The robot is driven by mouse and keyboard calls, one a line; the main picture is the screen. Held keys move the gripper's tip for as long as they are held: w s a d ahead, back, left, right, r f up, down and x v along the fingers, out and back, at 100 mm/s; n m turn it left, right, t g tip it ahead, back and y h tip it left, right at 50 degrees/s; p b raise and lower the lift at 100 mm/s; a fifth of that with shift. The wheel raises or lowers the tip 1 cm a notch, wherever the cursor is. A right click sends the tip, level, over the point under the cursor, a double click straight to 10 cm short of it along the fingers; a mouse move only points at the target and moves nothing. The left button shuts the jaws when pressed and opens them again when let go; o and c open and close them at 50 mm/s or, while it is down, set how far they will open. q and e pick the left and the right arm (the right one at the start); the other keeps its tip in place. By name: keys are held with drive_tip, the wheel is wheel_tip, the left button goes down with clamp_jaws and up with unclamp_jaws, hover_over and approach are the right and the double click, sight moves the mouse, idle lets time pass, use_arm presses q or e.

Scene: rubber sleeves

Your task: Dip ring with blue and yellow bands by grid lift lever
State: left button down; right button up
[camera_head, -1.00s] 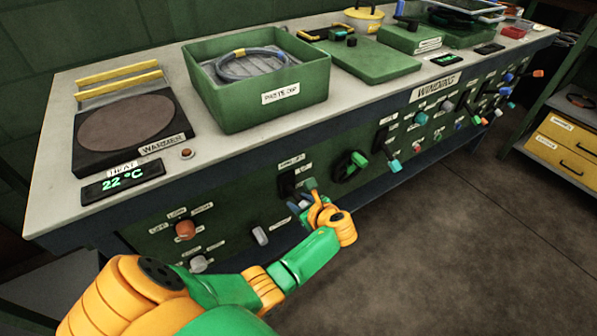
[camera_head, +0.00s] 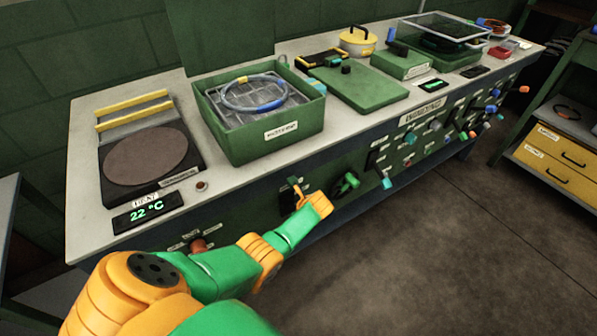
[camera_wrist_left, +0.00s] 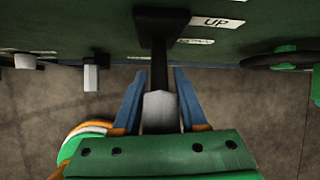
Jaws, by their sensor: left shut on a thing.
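The ring with blue and yellow bands (camera_head: 229,103) lies on a wire grid (camera_head: 215,98) inside the green parts dip bath (camera_head: 272,150). The grid sits high in the bath, near its rim. The grid lift lever (camera_wrist_left: 158,108) has a pale grip on a dark stem, under a label reading UP in the left wrist view. My left gripper (camera_wrist_left: 158,88) has its blue fingers on both sides of the lever and is shut on it. In the head view the left gripper (camera_head: 298,190) is at the bench front below the bath, with its fingers mostly hidden.
A warmer plate (camera_head: 146,154) and a 22 °C display (camera_head: 148,210) are left of the bath. A green flat lid (camera_head: 360,88) lies to its right. The floor in front is clear.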

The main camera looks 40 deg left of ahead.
use_arm(q)
drive_tip(key=shift+w+a+r, duration=0.1)
drive_tip(key=shift+c, duration=2.2)
unclamp_jaws()
drive_tip(key=p+v, duration=0.4)
drive_tip(key=v, duration=0.2)
drive_tip(key=shift+r, duration=0.2)
drive_tip(key=shift+r+p, duration=0.3)
drive_tip(key=shift+p, duration=0.1)
drive_tip(key=shift+s, duration=0.25)
